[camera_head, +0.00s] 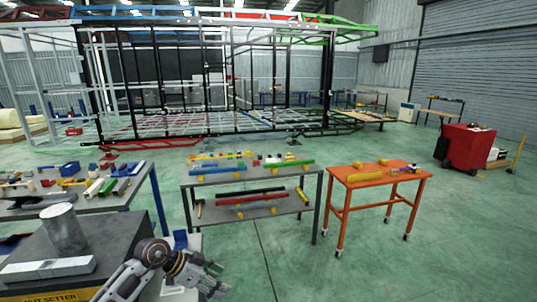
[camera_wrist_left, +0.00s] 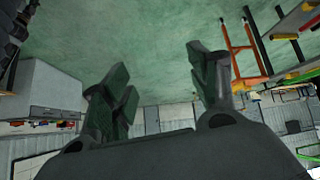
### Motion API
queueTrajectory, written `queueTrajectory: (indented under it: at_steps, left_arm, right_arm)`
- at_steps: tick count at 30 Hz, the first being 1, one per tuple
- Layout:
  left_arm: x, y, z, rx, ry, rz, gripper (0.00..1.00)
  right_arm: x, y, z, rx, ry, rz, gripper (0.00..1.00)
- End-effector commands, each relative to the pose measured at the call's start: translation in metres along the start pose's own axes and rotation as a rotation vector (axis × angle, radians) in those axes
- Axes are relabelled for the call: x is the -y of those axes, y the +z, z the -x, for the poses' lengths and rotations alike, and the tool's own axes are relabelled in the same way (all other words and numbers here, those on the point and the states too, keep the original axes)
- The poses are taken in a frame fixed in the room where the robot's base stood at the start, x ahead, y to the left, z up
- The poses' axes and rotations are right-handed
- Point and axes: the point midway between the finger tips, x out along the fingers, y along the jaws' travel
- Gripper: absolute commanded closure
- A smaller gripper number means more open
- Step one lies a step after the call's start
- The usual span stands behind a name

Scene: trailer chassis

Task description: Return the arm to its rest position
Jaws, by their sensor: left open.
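My left gripper (camera_head: 217,278) is at the bottom of the head view, its arm coming in from the lower left. It is beside the dark cabinet (camera_head: 112,232) and in front of the grey two-level workbench (camera_head: 186,184). My right gripper is not in view.
A cluttered table (camera_head: 95,203) stands left, an orange wheeled table (camera_head: 378,180) right. The trailer frame (camera_head: 210,90) stands behind. Green floor (camera_head: 400,265) is clear at lower right.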

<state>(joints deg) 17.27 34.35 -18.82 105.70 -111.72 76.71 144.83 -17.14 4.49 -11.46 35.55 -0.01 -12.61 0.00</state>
Motion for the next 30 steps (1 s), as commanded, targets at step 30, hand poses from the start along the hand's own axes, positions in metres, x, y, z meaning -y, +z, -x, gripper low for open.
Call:
queueTrajectory:
  at_steps: [30]
  left_arm:
    - [-0.040, -0.162, 0.078, -1.041, -0.397, -0.158, 0.40]
  right_arm:
    - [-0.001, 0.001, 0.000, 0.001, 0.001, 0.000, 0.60]
